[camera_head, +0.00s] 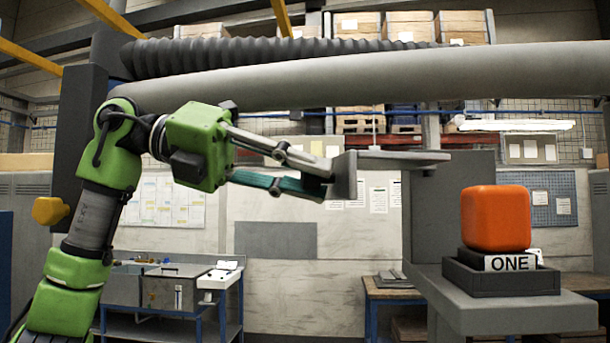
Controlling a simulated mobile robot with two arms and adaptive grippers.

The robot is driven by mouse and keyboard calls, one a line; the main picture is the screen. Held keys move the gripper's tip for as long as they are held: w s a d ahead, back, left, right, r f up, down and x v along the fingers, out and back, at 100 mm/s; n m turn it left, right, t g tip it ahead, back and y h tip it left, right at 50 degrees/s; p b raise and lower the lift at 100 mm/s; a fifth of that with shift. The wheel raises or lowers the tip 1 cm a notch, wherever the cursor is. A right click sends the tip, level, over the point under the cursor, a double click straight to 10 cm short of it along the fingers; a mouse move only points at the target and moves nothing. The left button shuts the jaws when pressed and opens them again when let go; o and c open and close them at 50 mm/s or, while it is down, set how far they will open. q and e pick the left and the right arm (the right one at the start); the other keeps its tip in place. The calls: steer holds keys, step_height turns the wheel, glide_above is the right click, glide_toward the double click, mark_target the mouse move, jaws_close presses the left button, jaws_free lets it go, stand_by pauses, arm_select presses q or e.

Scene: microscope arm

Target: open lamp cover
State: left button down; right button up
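My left gripper (318,181) reaches in from the left, with green links and two long fingers pointing right. Its fingertips are at the left side of a grey upright block (344,176). I cannot tell whether they touch it or hold part of it. A flat grey plate (405,159) runs right from this block toward a tall grey panel (436,215). Which part is the lamp cover is not clear; the block and plate may belong to it. My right gripper is not in view.
An orange rounded cube (496,218) sits above a dark tray (500,278) with a white "ONE" label, on a grey ledge (520,312) at the right. A thick grey tube (380,78) crosses above the gripper. A blue-framed bench with a sink (172,288) stands behind, lower left.

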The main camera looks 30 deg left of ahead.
arm_select(q)
steer(key=c, duration=1.8)
jaws_free()
steer(key=v, duration=1.2)
